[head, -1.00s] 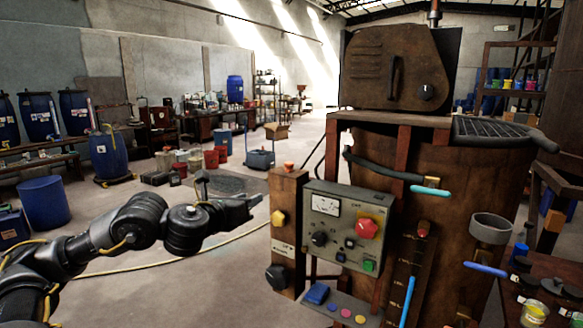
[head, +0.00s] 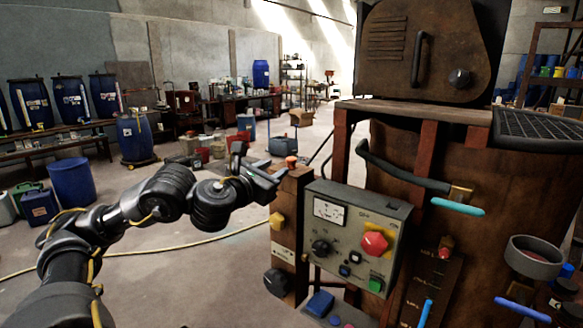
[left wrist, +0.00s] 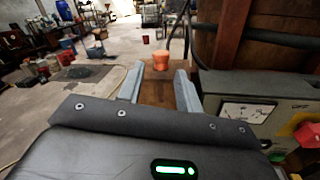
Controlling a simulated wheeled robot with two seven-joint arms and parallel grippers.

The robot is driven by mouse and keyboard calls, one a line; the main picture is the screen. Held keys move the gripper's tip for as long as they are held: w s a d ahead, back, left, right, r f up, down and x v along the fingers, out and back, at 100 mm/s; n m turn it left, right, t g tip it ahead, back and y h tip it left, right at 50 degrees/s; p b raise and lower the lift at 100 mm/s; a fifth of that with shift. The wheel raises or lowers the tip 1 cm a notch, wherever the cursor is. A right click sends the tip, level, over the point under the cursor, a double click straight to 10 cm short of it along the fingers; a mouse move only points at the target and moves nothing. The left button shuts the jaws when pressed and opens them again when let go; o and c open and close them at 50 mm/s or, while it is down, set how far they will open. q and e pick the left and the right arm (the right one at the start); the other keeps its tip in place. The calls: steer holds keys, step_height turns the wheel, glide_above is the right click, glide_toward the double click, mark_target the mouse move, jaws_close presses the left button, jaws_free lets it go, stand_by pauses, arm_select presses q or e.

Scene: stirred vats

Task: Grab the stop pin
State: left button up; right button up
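An orange-red knob, which looks like the stop pin (head: 291,161), stands upright on top of the brown wooden post (head: 287,215) left of the control box. My left gripper (head: 275,171) is open, with its fingers pointing at the pin from the left and close to it. In the left wrist view the pin (left wrist: 160,61) shows centred between the two grey fingers, just beyond their tips. The fingers do not touch it as far as I can see. My right gripper is out of view.
The grey control box (head: 353,235) with a red mushroom button (head: 375,243) and dial sits right of the post. The rusty vat (head: 410,150) stands behind it. The floor on the left is open, with barrels farther off.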

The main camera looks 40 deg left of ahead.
mark_target(289, 162)
arm_select(q)
steer(key=w, duration=0.3)
steer(key=shift+a+f, duration=0.25)
steer(key=shift+w, duration=0.45)
steer(key=shift+r, duration=0.1)
steer(key=w, duration=0.3)
steer(key=w+a, duration=0.1)
steer(key=w, duration=0.1)
steer(key=shift+s, duration=0.1)
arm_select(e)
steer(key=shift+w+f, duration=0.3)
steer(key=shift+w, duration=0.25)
arm_select(q)
steer(key=c, duration=0.7)
